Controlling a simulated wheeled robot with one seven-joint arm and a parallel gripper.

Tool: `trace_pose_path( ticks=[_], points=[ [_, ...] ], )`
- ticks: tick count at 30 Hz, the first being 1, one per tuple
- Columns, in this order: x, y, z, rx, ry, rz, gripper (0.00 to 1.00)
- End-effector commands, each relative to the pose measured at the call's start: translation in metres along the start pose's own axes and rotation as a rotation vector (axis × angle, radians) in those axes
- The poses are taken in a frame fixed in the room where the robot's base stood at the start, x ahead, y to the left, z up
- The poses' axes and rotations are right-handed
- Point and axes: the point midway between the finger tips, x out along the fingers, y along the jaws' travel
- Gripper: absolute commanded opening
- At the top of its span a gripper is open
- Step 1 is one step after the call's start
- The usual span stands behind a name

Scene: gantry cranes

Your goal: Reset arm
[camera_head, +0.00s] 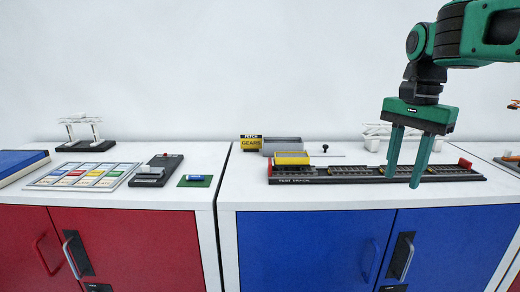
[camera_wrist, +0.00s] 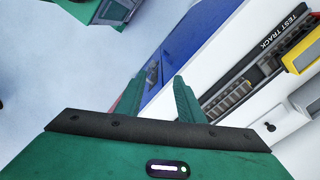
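My gripper (camera_head: 404,182) is green with two long fingers pointing down. It hangs over the right part of the black test track (camera_head: 335,181) on the blue-doored cabinet. The fingers are spread apart with nothing seen between them. In the wrist view my gripper's two fingers (camera_wrist: 160,100) are apart too, with the blue cabinet doors behind them and the track to the right. Whether the fingertips touch the track cannot be told.
A yellow wagon (camera_head: 292,158) stands at the track's left end, with a grey bin (camera_head: 281,144) and yellow "GEARS" sign (camera_head: 251,142) behind. On the red-doored cabinet are a white gantry crane model (camera_head: 84,130), a coloured grid board (camera_head: 84,176) and a black device (camera_head: 157,169).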

Motion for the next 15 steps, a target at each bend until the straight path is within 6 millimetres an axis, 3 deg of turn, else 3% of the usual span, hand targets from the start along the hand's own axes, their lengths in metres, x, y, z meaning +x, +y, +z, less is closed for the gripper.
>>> trace_pose_path(
  ticks=[8, 12, 15],
  points=[
    [0.079, 0.11, -0.011, -0.171, -0.005, -0.004, 0.35],
    [0.129, 0.171, 0.0, -0.287, -0.005, -0.004, 0.35],
    [0.159, 0.205, 0.012, -0.359, -0.006, -0.002, 0.35]
  ],
)
